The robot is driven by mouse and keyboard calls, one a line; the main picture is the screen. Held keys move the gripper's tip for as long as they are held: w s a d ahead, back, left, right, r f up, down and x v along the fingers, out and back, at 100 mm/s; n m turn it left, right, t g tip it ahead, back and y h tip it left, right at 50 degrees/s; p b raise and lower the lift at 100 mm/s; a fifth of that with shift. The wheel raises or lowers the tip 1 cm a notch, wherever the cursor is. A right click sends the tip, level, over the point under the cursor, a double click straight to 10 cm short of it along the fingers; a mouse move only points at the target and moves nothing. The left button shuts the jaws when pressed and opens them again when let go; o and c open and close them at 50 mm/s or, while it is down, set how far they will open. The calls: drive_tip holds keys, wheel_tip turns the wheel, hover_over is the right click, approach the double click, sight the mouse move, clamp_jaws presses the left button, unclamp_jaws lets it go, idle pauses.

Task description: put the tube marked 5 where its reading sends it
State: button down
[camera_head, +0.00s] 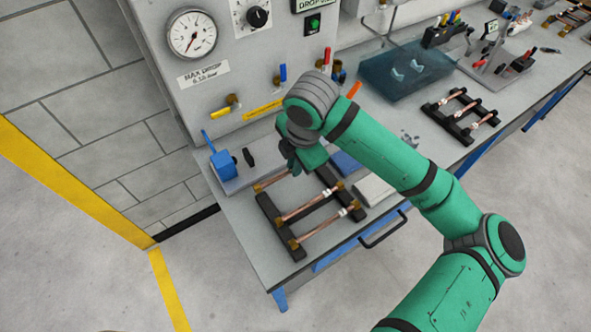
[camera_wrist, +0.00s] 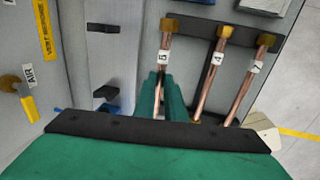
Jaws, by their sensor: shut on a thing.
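The tube marked 5 (camera_wrist: 162,75) is a copper tube with brass ends and a white tag, the leftmost of three in the wrist view. My gripper (camera_wrist: 161,92) is shut on it, one green finger on each side. Its far end is at the black rack (camera_wrist: 210,72); I cannot tell whether it still rests there. In the head view my gripper (camera_head: 291,166) is low over the back of this rack (camera_head: 268,208), largely hidden by my arm. Two other tagged tubes (camera_head: 309,208) lie across it. The gauge (camera_head: 192,34) has its needle pointing lower left, above a MAX DROP label.
A blue clamp-like fixture (camera_head: 223,164) stands left of the rack. A translucent blue bin (camera_head: 406,72) and a second black rack with copper tubes (camera_head: 461,116) are to the right. Valves with coloured handles (camera_head: 227,106) stick out from the panel.

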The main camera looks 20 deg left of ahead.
drive_tip(key=shift+w+f, duration=0.25)
drive_tip(key=shift+f, duration=0.1)
drive_tip(key=shift+w+f, duration=0.1)
drive_tip(key=shift+f, duration=1.45)
drive_tip(key=shift+f, duration=0.1)
drive_tip(key=c, duration=2.2)
unclamp_jaws()
drive_tip(key=shift+f, duration=0.1)
drive_tip(key=o, duration=0.4)
